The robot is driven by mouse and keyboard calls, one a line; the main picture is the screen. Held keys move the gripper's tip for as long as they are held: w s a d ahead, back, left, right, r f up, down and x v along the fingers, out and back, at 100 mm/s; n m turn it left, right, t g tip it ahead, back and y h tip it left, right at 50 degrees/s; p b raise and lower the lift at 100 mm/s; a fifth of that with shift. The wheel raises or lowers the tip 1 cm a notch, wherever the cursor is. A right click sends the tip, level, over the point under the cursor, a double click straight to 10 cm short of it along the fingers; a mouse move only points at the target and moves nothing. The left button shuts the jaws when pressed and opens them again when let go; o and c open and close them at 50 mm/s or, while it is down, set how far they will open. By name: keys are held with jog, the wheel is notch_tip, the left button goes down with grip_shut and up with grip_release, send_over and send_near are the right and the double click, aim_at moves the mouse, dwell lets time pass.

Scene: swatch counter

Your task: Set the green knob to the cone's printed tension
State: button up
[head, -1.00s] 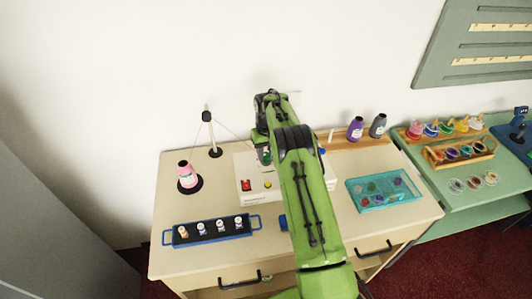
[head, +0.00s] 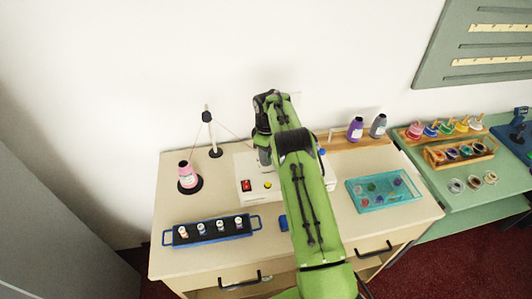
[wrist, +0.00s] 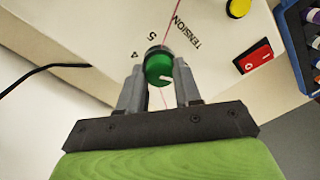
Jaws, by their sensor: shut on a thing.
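The green knob (wrist: 158,67) sits on the pale machine box, between the two fingers of my gripper (wrist: 159,84) in the wrist view. My gripper is shut on it. A white pointer line on the knob face points to the right in that view. The printed digits 4 and 5 and the word TENSION (wrist: 187,33) show on the box beyond the knob; other digits are hidden. The pink cone (head: 187,175) stands on a black base at the left of the counter in the head view. Its label is too small to read. My arm hides the knob there.
The box (head: 245,170) also carries a red switch (wrist: 253,56) and a yellow button (wrist: 238,7). A blue tray (head: 210,230) of small spools lies in front, a teal tray (head: 385,190) to the right. A thread stand (head: 213,140) rises behind the cone.

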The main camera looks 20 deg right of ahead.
jog(key=shift+w+r+n, duration=0.1)
jog(key=shift+n, duration=0.3)
jog(key=o, duration=1)
jog(key=shift+o, duration=0.2)
notch_tip(320, 180, up, 16)
jog(key=p, duration=0.5)
jog(key=shift+f, duration=0.2)
